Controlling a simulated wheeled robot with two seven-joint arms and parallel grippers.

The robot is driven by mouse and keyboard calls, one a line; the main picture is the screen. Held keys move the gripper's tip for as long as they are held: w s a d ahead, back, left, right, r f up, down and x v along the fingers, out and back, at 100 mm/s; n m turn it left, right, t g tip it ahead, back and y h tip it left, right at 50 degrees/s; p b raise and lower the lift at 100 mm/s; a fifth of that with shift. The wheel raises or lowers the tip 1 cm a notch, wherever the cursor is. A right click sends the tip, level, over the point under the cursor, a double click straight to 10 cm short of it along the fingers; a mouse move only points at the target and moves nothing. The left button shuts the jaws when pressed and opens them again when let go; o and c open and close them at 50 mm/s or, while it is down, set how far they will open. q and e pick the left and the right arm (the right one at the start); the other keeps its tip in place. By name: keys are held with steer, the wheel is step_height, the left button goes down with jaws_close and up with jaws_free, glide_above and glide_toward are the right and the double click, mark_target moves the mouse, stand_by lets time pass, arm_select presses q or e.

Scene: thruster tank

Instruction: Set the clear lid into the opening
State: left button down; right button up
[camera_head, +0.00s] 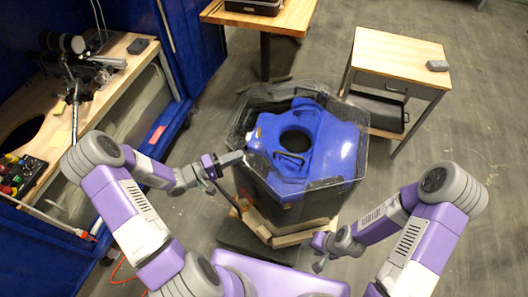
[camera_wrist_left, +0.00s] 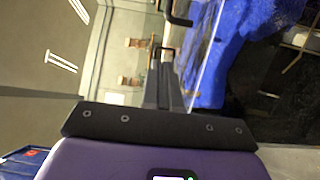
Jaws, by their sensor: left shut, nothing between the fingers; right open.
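The dark many-sided tank (camera_head: 290,205) stands in front of me, with a blue body that has a round dark hole in its upper part. A clear, many-sided sheet with a pale edge (camera_head: 364,130) shows over and around the blue body; I take it for the lid. Whether it is seated or tilted I cannot tell. My left gripper (camera_head: 236,158) is shut and empty at the tank's left rim. In the left wrist view its fingers (camera_wrist_left: 166,82) lie beside a clear panel edge and dark bars. My right gripper (camera_head: 320,254) is open and empty, low at the tank's front right.
A wooden bench (camera_head: 50,125) with tools stands at the left by blue curtains. A small wooden table (camera_head: 400,58) with a grey block is at the back right. The floor at the right is clear.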

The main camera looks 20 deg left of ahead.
mark_target(277, 152)
arm_select(q)
steer(key=b+x, duration=0.1)
steer(key=x, duration=0.5)
steer(key=shift+f, duration=0.1)
steer(key=d+b, duration=0.1)
steer(key=d, duration=0.2)
steer(key=shift+w+d, duration=0.1)
steer(key=shift+d, duration=0.55)
steer(key=d, duration=0.2)
steer(key=shift+d, duration=0.3)
steer(key=shift+a, duration=0.1)
